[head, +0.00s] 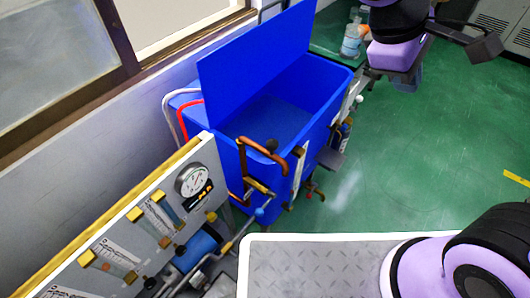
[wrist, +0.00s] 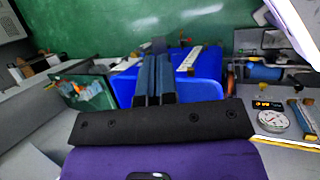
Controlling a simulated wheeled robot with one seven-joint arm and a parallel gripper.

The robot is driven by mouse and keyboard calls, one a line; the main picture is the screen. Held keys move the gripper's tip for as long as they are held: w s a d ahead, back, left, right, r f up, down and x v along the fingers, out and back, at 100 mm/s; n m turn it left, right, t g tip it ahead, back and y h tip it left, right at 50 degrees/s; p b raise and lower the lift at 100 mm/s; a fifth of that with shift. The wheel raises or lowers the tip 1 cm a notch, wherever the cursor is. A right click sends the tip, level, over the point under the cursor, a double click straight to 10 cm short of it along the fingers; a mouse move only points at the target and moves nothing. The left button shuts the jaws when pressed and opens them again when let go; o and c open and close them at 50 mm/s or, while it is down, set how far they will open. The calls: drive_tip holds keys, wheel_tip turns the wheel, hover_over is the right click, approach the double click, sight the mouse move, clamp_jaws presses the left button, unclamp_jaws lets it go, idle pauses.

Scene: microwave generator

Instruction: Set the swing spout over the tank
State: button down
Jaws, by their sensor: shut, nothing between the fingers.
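The tank (head: 325,112) is a blue open-topped box with its lid raised. It also shows behind my fingers in the wrist view (wrist: 207,75). A bent copper pipe, apparently the swing spout (head: 240,160), stands at the tank's near side and bends across near the rim, with a dark knob at that end. I cannot tell whether its end is above the opening. My gripper (head: 408,80) is high at the upper right, beyond the tank's right side and well apart from the pipe. Its dark fingers (wrist: 158,47) are together and empty.
A glass-topped table with a bottle (head: 351,42) is behind. Green floor (head: 430,140) is clear on the right.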

drive_tip(key=a+f+n+t+h, duration=0.3)
drive_tip(key=a+f+n, duration=0.25)
drive_tip(key=a, duration=0.25)
drive_tip(key=a+f+n+t+h, duration=0.2)
drive_tip(key=a+f+n+t, duration=0.15)
drive_tip(key=a+n, duration=0.35)
drive_tip(key=n+t+y, duration=0.4)
drive_tip(key=n+t, duration=0.3)
drive_tip(key=n, duration=0.2)
approach(269, 148)
drive_tip(key=v, duration=0.6)
drive_tip(key=shift+s+d, duration=0.1)
drive_tip(key=shift+s, duration=0.2)
drive_tip(key=x, duration=1.4)
drive_tip(key=shift+w, duration=0.15)
drive_tip(key=shift+y, duration=0.3)
